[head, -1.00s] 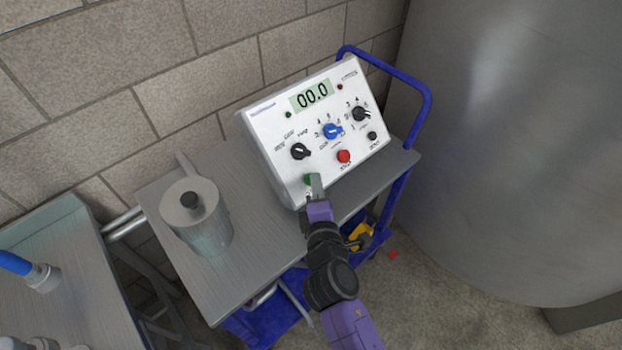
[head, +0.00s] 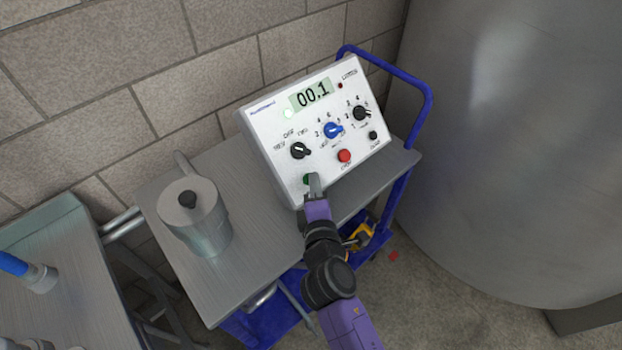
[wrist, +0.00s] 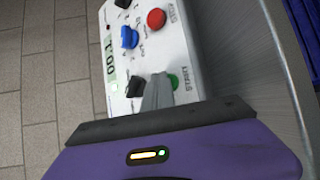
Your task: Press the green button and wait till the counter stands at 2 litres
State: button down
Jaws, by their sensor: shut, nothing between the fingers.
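The white control box (head: 290,165) stands tilted on the grey cart top. Its counter display (head: 313,94) reads 00.1, and a lamp (head: 288,114) left of it glows bright. The green button (head: 308,179) is at the lower left of the panel, partly covered by my gripper (head: 315,183). My gripper is shut and empty, its tips at or very close to the green button; I cannot tell whether they touch. In the wrist view the green button (wrist: 173,81) shows beside the fingertips, and the display (wrist: 109,56) appears sideways.
A red button (head: 344,156), a blue knob (head: 332,131) and black knobs (head: 299,151) share the panel. A lidded metal jug (head: 203,225) stands on the cart (head: 253,262) to the left. A large steel tank (head: 500,150) is at the right.

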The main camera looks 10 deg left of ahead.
jog(key=shift+r+p, duration=0.15)
jog(key=shift+p, duration=0.15)
jog(key=shift+s+d+r+p, duration=0.45)
jog(key=shift+d+p, duration=0.05)
jog(key=shift+p, duration=0.3)
jog(key=s+d+r+p, duration=0.1)
jog(key=p, duration=0.2)
jog(key=s+d+r+p, duration=0.1)
jog(key=d+r+p, duration=0.1)
jog(key=p, duration=0.1)
jog(key=shift+s+r, duration=0.1)
jog(key=shift+r, duration=0.15)
dwell(0.8)
